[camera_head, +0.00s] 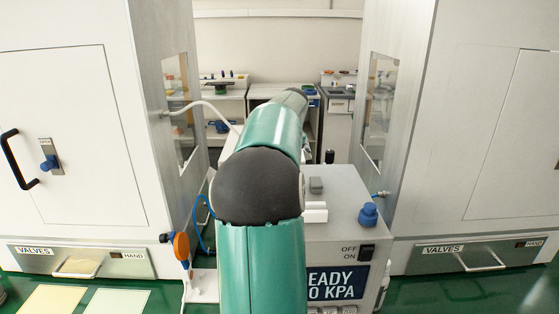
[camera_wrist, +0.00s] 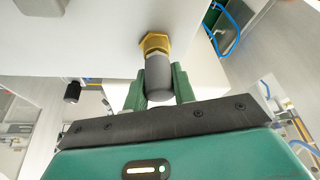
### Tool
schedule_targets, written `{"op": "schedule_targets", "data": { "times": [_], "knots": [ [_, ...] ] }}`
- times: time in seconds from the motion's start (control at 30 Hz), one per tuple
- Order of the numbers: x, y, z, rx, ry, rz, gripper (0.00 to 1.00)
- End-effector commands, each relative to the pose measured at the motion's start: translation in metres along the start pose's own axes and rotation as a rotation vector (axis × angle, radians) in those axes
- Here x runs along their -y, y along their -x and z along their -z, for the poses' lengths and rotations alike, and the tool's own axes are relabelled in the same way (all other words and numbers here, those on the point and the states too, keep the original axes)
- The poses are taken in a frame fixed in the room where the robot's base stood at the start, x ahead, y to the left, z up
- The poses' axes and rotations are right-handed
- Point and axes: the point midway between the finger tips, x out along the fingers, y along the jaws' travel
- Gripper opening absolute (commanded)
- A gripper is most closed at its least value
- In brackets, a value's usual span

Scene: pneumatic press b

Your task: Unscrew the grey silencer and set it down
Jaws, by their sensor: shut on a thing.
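The grey silencer (camera_wrist: 158,78) shows in the wrist view as a dark grey cylinder. A brass hex fitting (camera_wrist: 154,42) sits at its far end, against the pale face of the press housing (camera_wrist: 80,45). My gripper (camera_wrist: 160,88) is shut on the silencer, with one green finger on each side of it. The silencer still lines up with the brass fitting; I cannot tell how far it is threaded in. In the head view my own arm hides the silencer and the gripper.
The grey press box (camera_head: 338,222) carries a blue knob (camera_head: 368,215), an OFF/ON switch (camera_head: 367,252) and a READY display (camera_head: 335,284). White cabinets stand left (camera_head: 70,130) and right (camera_head: 490,130). Two pale mats (camera_head: 118,300) lie front left.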

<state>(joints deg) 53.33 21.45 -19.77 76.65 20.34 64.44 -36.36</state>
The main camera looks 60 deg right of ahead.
Motion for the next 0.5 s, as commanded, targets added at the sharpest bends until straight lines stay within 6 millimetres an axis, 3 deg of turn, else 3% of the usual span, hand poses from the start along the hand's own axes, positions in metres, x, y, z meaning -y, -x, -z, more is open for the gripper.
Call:
{"op": "schedule_targets", "data": {
  "times": [0.5],
  "knots": [
    [-0.0006, -0.0007, -0.0014, 0.003, 0.15, 0.066, 0.13]
  ]
}}
